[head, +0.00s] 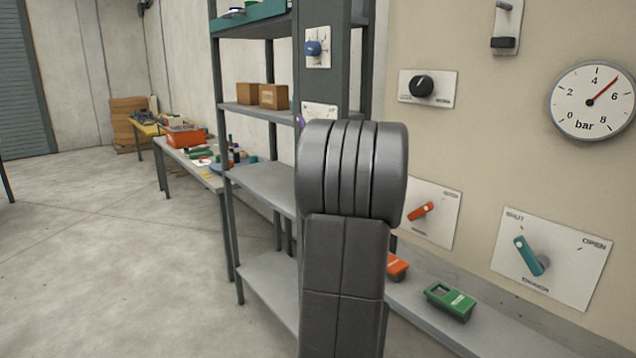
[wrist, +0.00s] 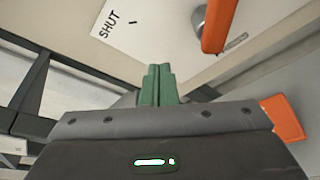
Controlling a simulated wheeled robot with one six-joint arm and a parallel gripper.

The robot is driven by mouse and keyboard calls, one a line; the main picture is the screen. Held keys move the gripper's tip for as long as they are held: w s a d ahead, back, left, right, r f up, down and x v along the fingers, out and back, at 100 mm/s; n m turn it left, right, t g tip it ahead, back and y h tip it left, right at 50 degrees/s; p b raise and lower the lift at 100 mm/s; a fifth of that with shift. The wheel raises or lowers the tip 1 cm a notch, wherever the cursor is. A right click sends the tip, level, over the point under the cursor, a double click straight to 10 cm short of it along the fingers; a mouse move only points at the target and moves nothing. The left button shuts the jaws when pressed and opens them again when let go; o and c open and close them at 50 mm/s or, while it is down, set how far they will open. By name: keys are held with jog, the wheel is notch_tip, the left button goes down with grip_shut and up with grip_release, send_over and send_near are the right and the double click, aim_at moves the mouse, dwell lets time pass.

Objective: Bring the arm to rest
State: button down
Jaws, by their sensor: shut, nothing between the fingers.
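My gripper (wrist: 158,85) shows in the wrist view as two green fingers held together, with nothing between them. It is apart from the wall panel. An orange lever (wrist: 219,25) is above and to the right of the fingertips, on a plate marked SHUT (wrist: 117,22). In the head view my grey arm stands upright in the middle, and my gripper is hidden behind it. The orange lever (head: 420,212) shows there just right of my arm.
A teal lever (head: 531,256), a black knob (head: 421,86) and a pressure gauge (head: 592,101) are on the panel at right. A green part (head: 450,302) and an orange part (head: 397,266) lie on the ledge below. Shelving (head: 262,176) stands left of my arm. The floor at left is clear.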

jog(key=shift+s+a+f+b, duration=0.15)
jog(key=shift+a+f+b, duration=0.2)
jog(key=shift+a, duration=0.4)
jog(key=shift+s+a+f+b, duration=0.1)
jog(key=shift+a+f, duration=0.35)
jog(key=shift+a, duration=0.25)
jog(key=shift+w+d, duration=0.1)
